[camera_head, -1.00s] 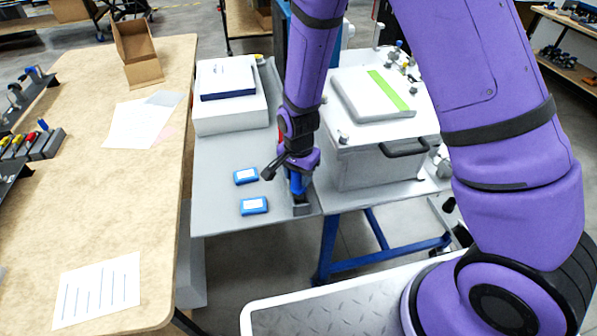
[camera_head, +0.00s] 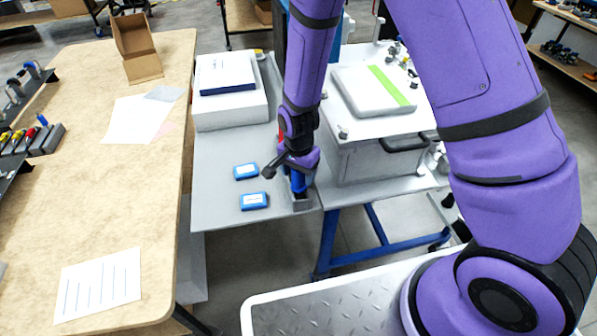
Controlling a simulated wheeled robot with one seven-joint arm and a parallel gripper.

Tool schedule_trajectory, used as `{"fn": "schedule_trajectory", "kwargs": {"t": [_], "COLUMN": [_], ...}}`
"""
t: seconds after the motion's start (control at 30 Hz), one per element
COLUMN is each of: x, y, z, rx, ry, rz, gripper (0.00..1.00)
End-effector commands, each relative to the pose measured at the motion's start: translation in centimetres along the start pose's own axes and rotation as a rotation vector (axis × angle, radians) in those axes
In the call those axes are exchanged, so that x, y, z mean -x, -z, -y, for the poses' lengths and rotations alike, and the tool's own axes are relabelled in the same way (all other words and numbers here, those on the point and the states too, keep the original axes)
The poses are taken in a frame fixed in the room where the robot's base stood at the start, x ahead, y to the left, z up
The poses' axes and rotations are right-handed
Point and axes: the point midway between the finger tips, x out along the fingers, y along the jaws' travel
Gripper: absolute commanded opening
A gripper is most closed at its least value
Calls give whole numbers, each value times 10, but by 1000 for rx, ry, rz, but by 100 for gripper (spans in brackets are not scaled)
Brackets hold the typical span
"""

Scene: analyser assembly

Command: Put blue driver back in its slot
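My gripper (camera_head: 297,168) points down over the right part of the grey table (camera_head: 225,160). A blue upright piece (camera_head: 298,183) shows directly below it, just above a small dark grey block (camera_head: 303,203) at the table's front edge. It may be the blue driver's handle, but my wrist hides much of it. The fingertips are too small and covered to show whether they are open or shut. On the wooden bench at the left, a rack (camera_head: 45,142) holds tools with yellow, red and dark handles. A small blue item (camera_head: 42,119) stands up at the rack's far end.
Two blue boxes (camera_head: 246,171) (camera_head: 254,201) lie left of my gripper. A white instrument (camera_head: 230,115) stands behind them. A large grey-white analyser (camera_head: 370,165) stands close on the right. The wooden bench (camera_head: 160,215) carries papers and an open cardboard box (camera_head: 137,50). Its middle is largely clear.

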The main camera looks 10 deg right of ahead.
Motion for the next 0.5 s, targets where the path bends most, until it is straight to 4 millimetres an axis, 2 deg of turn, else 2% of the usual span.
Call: {"fn": "schedule_trajectory", "kwargs": {"t": [0.37, 0.5], "x": [0, 0], "y": [0, 0], "z": [0, 0], "rx": [0, 0], "ry": [0, 0], "rz": [0, 0], "gripper": [62, 92]}}
